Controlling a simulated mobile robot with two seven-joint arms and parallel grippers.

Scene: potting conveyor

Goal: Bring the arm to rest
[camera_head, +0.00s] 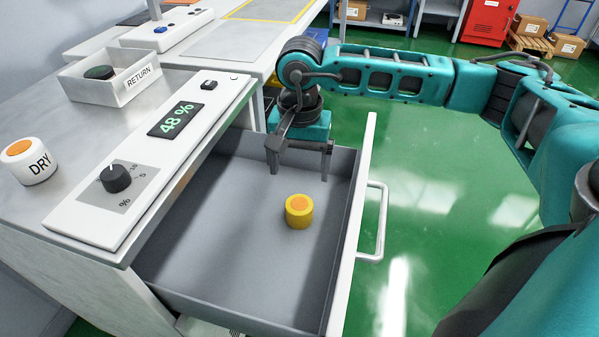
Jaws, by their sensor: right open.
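My right gripper (299,168) is open and empty, pointing down over the far end of an open grey drawer (215,245). Its arm reaches in from the right. A small yellow cylinder with an orange top (299,211) stands upright on the drawer floor, a little nearer the camera than the gripper and apart from it. My left gripper does not show.
The drawer front has a white handle (377,222). On the cabinet top are a panel with a display reading 48 % (175,120) and a knob (115,178), a white DRY cylinder (30,161) and a RETURN tray (133,84). Green floor (430,200) lies open at right.

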